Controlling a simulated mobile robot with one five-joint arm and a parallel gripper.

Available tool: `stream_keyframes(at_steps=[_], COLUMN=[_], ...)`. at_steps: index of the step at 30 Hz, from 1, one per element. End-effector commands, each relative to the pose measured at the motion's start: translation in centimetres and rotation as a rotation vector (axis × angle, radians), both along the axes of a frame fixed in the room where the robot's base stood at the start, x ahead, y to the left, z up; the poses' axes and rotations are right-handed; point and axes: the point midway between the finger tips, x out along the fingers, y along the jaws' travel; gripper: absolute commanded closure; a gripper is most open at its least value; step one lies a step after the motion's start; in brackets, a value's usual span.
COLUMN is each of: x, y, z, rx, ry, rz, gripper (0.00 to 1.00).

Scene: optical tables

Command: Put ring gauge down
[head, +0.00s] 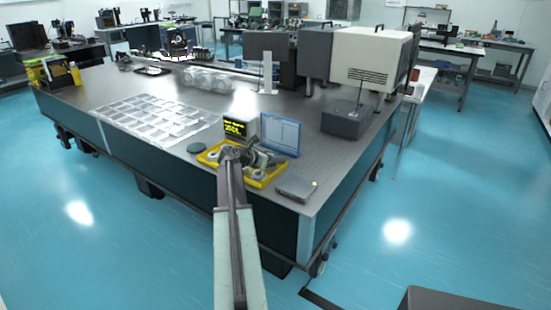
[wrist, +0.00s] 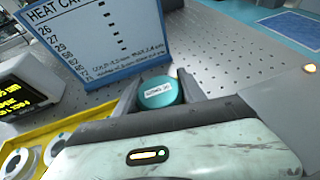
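In the wrist view, a teal round piece with a white label (wrist: 158,92), which I take to be the ring gauge, sits between the two fingers of my gripper (wrist: 160,96). The fingers appear shut on its sides, and the wrist housing hides its near part. It appears over or near the perforated grey tabletop, beside the blue-framed sign (wrist: 100,45); I cannot tell its height. In the head view, my gripper (head: 268,160) is over the right part of the yellow tray (head: 213,161), and the piece cannot be made out.
Pale rings (wrist: 15,163) lie in the yellow tray. A display box (head: 240,129) stands behind it. A flat grey box with an amber light (head: 296,188) lies right of the tray, near the table corner. A dark teal disc (head: 196,148) lies to the left.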

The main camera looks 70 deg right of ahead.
Motion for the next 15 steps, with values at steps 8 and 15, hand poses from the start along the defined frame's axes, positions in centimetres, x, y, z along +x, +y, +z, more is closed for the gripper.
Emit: stream_keyframes(at_steps=[8, 15], x=[-0.05, 0.24], y=[-0.02, 0.79], z=[-0.02, 0.87], rx=[0.0, 0.0], ry=[0.0, 0.0], rz=[-0.001, 0.0], gripper=[0.31, 0.31])
